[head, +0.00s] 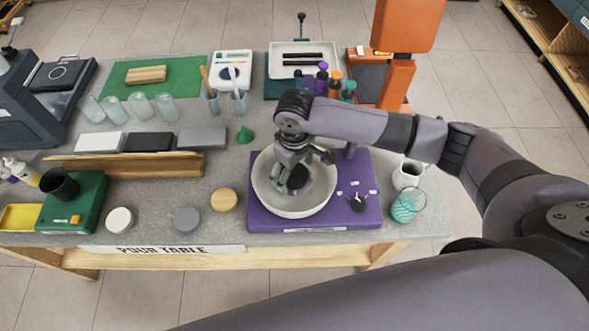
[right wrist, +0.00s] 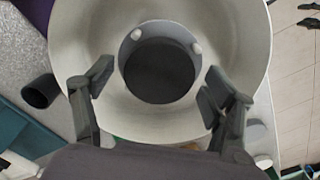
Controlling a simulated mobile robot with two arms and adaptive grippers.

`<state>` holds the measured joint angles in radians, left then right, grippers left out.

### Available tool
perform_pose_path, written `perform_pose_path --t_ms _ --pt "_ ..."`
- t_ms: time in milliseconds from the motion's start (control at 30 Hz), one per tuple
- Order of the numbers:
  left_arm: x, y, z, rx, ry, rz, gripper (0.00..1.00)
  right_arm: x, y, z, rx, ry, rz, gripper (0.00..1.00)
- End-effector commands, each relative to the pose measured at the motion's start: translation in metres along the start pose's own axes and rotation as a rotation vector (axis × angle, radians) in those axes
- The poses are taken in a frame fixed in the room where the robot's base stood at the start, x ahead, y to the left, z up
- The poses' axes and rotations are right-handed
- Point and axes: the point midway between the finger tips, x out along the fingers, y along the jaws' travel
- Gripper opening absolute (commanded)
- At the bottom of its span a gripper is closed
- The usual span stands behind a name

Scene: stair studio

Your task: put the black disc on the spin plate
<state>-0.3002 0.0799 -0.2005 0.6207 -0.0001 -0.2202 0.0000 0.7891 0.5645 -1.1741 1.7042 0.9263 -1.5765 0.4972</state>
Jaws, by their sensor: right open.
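The black disc (head: 298,177) is inside the white bowl (head: 325,186) of the purple spin machine (head: 357,222). In the right wrist view the disc (right wrist: 159,72) covers most of the grey spin plate (right wrist: 128,47), whose rim and two pale pegs show around its upper side. The disc looks slightly off the plate's middle; whether it lies flat on it I cannot tell. My right gripper (head: 291,168) is over the bowl, its fingers (right wrist: 156,82) spread wide, one on each side of the disc and apart from it. My left gripper is not in view.
White (head: 119,220), grey (head: 186,220) and wooden (head: 224,200) discs lie left of the machine.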

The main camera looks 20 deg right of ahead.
Motion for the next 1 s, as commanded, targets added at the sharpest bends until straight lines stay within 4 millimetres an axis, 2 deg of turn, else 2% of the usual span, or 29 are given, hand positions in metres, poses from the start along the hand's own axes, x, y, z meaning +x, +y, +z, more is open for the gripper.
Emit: perform_pose_path --t_ms 267,367,700,833,1000 --pt "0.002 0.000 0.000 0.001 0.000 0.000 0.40 -0.006 0.000 -0.001 0.000 0.003 0.000 0.78" --pt "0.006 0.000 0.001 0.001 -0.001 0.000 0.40 -0.020 0.000 -0.001 -0.001 0.005 0.000 0.78" --pt "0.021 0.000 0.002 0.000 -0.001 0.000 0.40 -0.091 0.000 -0.001 0.000 0.005 0.000 0.78" --pt "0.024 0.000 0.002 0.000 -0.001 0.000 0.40 -0.110 0.000 -0.001 0.000 0.003 0.000 0.78" --pt "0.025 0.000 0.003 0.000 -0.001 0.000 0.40 -0.122 0.000 -0.001 0.000 0.001 0.000 0.78"
